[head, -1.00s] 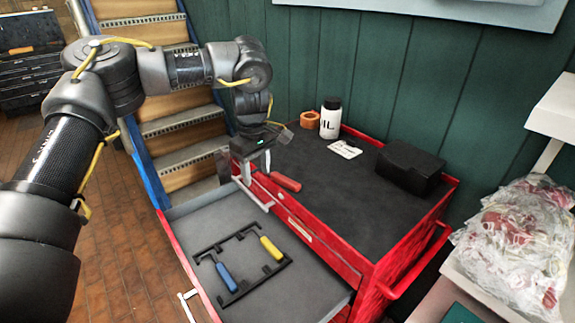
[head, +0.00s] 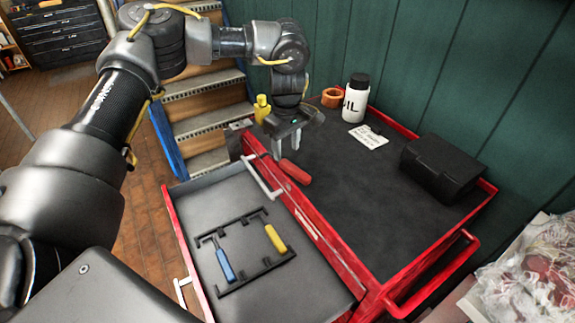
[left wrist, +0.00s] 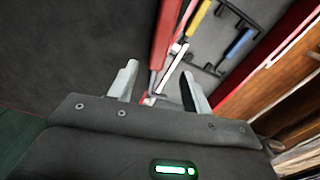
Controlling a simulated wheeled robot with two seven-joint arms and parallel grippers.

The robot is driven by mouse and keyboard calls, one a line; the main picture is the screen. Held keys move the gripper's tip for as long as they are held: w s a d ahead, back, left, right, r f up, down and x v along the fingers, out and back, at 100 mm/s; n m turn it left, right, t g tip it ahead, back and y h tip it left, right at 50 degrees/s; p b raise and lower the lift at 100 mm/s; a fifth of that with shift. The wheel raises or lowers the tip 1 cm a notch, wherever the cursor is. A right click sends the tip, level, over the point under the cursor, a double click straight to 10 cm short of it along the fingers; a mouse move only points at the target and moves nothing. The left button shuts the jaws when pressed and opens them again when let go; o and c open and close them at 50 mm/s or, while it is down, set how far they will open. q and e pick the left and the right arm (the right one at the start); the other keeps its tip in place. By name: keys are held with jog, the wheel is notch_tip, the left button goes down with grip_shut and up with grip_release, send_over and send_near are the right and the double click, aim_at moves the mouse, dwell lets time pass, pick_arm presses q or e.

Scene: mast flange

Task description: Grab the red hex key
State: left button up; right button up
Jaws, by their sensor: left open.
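The red hex key (head: 295,172) lies on the black top of the red cart, along the edge above the open drawer. Its red handle shows; its metal shaft is hard to make out near my fingers. My left gripper (head: 287,150) is open and empty, pointing down at the handle's far end. In the left wrist view the red handle (left wrist: 164,38) runs up from between the open fingers (left wrist: 157,88). I see no contact with it. My right gripper is not in view.
The drawer (head: 190,207) is open, with a black rack (head: 264,266) holding a blue hex key (head: 225,266) and a yellow one (head: 275,238). On the cart top are a white bottle (head: 355,98), orange ring (head: 332,97), paper label (head: 368,137) and black case (head: 443,168). A yellow bottle (head: 262,107) stands behind my gripper.

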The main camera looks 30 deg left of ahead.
aim_at(288, 164)
pick_arm(q)
jog(key=shift+s+f, duration=0.1)
jog(key=shift+f, duration=0.2)
jog(key=f+p, duration=0.2)
jog(key=f, duration=0.2)
jog(key=shift+w+d+f+p, duration=0.15)
jog(key=shift+w+f+p, duration=0.1)
jog(key=shift+p, duration=0.15)
jog(key=shift+f, duration=0.3)
jog(key=shift+s, duration=0.1)
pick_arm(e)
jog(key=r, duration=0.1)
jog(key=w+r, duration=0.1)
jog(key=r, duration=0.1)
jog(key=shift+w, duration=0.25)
pick_arm(q)
jog(key=shift+r, duration=0.1)
jog(key=shift+c, duration=0.4)
grip_shut()
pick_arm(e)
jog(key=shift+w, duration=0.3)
